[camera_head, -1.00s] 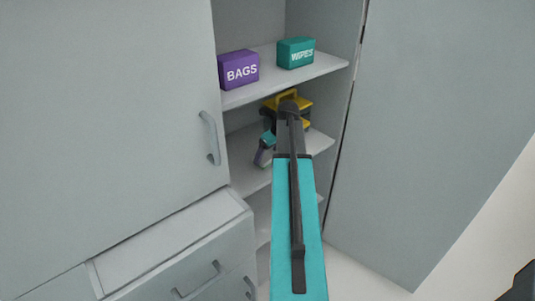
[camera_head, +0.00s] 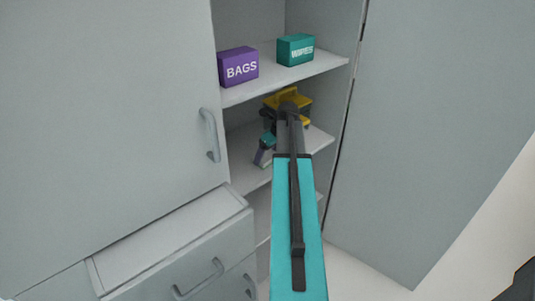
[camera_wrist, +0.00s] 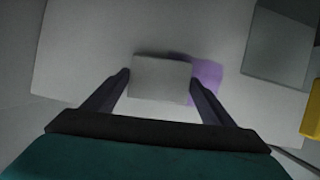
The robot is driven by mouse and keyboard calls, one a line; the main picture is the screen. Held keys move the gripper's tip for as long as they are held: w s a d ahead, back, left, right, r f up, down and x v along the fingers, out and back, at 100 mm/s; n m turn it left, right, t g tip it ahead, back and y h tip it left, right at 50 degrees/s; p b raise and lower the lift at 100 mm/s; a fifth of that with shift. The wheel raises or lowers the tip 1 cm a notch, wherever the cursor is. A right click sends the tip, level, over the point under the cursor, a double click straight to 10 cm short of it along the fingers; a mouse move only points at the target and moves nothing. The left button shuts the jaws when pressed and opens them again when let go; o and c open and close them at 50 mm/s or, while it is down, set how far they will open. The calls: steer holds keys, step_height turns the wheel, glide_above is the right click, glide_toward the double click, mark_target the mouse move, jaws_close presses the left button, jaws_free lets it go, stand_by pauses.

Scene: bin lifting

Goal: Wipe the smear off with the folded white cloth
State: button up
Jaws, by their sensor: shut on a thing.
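The folded white cloth (camera_wrist: 160,78) is a pale rectangle held between the two dark fingers of my gripper (camera_wrist: 157,76) in the wrist view. It lies over or just above the pale shelf; exact contact is hard to tell. A purple smear (camera_wrist: 206,80) shows at the cloth's right and upper right edge, partly hidden under it. In the head view my gripper (camera_head: 264,156) is small and low over the middle shelf (camera_head: 246,178) of the open cabinet, partly behind my arm. The cloth is hard to make out there.
A yellow and dark case (camera_head: 298,97) stands on the same shelf, to the right of my gripper. A purple BAGS box (camera_head: 238,67) and a teal WIPES box (camera_head: 296,50) stand on the shelf above (camera_head: 285,80). Cabinet doors flank the opening. A drawer (camera_head: 185,265) sticks out below left.

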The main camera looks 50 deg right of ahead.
mark_target(274, 151)
steer(key=shift+f, duration=0.2)
steer(key=shift+s+d+r+p, duration=0.15)
steer(key=shift+d+p, duration=0.3)
steer(key=shift+d, duration=1.5)
steer(key=shift+d, duration=0.1)
steer(key=shift+s+d+f+p, duration=0.15)
steer(key=shift+d+p, duration=0.15)
steer(key=shift+d, duration=0.65)
steer(key=shift+s+d+f+p, duration=0.15)
steer(key=shift+d+p, duration=0.15)
steer(key=shift+d, duration=0.6)
steer(key=shift+d+r, duration=0.1)
